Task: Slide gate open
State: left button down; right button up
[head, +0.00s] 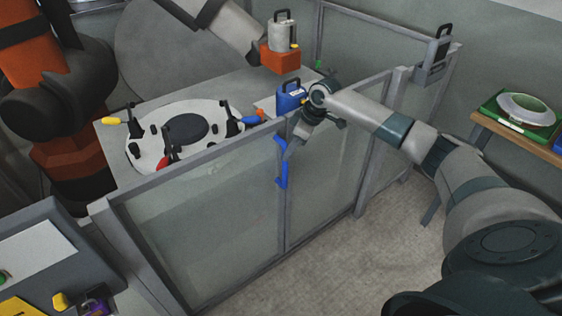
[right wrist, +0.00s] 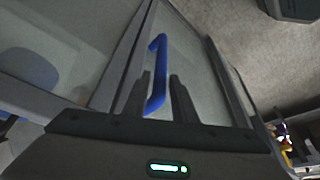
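The gate is a clear panel in a grey frame (head: 284,235), part of the fence around the cell. Its blue handle (head: 282,170) is an upright bar on the frame post; it also shows in the right wrist view (right wrist: 158,75). My right gripper (head: 291,150) is right at the upper part of the handle. Whether a finger touches the handle cannot be told. My left gripper is not in view.
Behind the fence, a table (head: 110,165) carries a round white fixture (head: 150,150) with clamps, and a blue container (head: 290,98). An orange robot arm (head: 65,155) stands at left. A wooden bench (head: 500,133) with a green tray is at right. Floor before the gate is clear.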

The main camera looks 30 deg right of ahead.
jog(key=p+x, duration=0.1)
jog(key=x, duration=0.7)
grip_shut()
